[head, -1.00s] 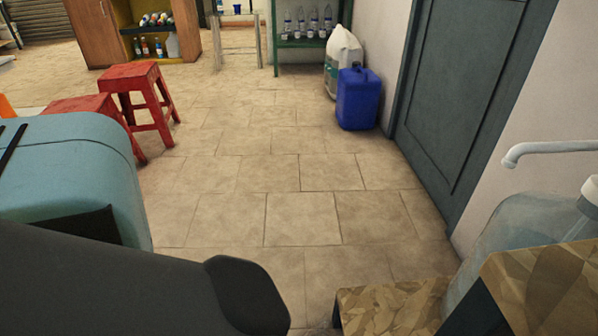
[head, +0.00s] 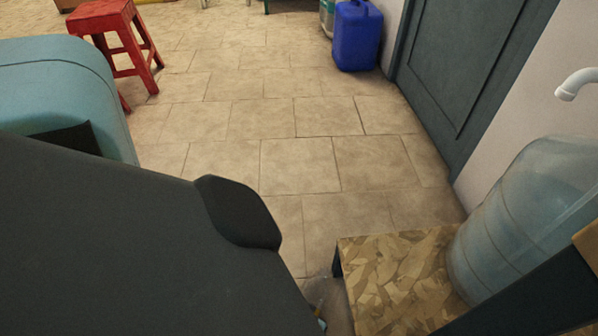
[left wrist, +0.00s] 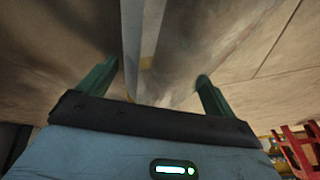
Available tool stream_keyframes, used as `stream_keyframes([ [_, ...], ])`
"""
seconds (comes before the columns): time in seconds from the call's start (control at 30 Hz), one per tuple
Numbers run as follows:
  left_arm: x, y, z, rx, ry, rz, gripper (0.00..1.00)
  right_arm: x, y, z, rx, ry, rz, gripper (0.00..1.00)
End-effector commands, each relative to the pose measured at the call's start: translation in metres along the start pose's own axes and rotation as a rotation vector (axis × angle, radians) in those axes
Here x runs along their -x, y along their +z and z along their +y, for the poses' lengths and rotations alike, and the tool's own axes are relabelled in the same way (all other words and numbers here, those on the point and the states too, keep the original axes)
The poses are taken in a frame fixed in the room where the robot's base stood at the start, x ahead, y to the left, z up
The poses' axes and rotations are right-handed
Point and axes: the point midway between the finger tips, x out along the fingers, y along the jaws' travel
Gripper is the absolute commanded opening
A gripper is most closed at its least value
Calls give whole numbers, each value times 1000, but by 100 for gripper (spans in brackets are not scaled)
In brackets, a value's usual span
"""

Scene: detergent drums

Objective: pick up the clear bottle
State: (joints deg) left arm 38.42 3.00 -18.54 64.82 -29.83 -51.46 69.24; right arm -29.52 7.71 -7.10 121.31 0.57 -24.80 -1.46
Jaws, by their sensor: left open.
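A large clear bluish bottle (head: 520,225) stands at the right in the head view, on a low wood-patterned top (head: 385,265). A white spout (head: 577,82) shows above it. A small, partly hidden object (head: 320,312) is at the bottom edge, beside the stand's leg; I cannot tell what it is. In the left wrist view my left gripper (left wrist: 155,72) is open, its two green fingers apart. A pale upright strip (left wrist: 145,45) shows between and beyond them; I cannot tell what it belongs to. My right gripper is not in view.
A red stool (head: 113,38) stands at the upper left, near a rounded teal object (head: 60,90). A blue jerrycan (head: 357,38) stands by the dark door (head: 470,70). The tiled floor (head: 290,150) between is clear.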

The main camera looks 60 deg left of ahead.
Motion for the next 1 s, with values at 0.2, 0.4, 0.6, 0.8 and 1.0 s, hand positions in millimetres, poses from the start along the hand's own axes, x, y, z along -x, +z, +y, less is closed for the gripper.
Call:
stream_keyframes([
  [0.2, -1, 1, 1, 0, 0, 0, 92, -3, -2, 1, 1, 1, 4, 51],
  [0.4, -1, 1, 1, 0, 0, 0, 80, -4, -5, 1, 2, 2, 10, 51],
  [0.6, -1, 1, 1, 0, 0, 0, 54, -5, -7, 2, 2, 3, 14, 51],
  [0.8, -1, 1, 1, 0, 0, 0, 40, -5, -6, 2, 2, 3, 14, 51],
  [1.0, 0, 0, 0, 0, -1, 0, 40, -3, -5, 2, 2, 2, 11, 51],
])
